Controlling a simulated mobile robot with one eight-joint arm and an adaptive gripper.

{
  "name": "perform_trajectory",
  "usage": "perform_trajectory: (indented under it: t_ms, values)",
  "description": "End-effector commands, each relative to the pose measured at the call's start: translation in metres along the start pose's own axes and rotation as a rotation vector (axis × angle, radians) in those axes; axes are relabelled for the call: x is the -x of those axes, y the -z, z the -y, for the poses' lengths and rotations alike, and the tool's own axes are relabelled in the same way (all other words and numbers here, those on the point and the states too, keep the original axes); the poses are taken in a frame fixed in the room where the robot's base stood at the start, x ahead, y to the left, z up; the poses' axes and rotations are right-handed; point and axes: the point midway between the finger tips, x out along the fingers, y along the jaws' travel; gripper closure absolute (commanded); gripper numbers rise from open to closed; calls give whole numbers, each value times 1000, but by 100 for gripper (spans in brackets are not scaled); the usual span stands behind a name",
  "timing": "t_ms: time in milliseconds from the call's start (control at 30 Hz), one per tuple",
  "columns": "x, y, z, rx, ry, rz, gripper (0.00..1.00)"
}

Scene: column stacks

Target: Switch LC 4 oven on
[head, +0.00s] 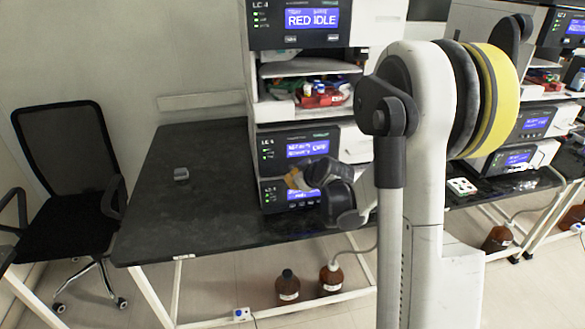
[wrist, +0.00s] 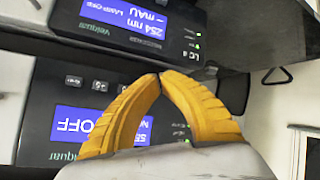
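The LC 4 stack has an upper module (head: 300,20) reading "RED IDLE", a middle module (head: 330,133) with a two-line blue display, and a bottom module (head: 270,183), partly behind my gripper (head: 293,180). In the wrist view, upside down, a module (wrist: 45,115) has a blue display ending in "OFF", partly hidden by my fingers, with small buttons (wrist: 85,84) beside it. Another module (wrist: 185,25), labelled LC 4, reads "254 nm mAU" and "LAMP OFF". My yellow fingers (wrist: 158,76) meet at the tips, empty, in front of the button row. Contact cannot be told.
A dark bench (head: 185,215) has clear space left of the stack, with a small grey object (head: 181,174) on it. An office chair (head: 65,160) stands at left. Brown bottles (head: 287,285) are on the floor below. Another instrument stack (head: 520,125) stands at right.

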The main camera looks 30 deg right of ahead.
Motion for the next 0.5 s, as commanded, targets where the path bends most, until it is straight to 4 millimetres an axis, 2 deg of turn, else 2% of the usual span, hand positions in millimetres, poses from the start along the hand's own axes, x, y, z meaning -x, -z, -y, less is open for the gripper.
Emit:
perform_trajectory:
  t_ms: [500]
  values:
    - [-7, 3, -4, 0, 0, 0, 100]
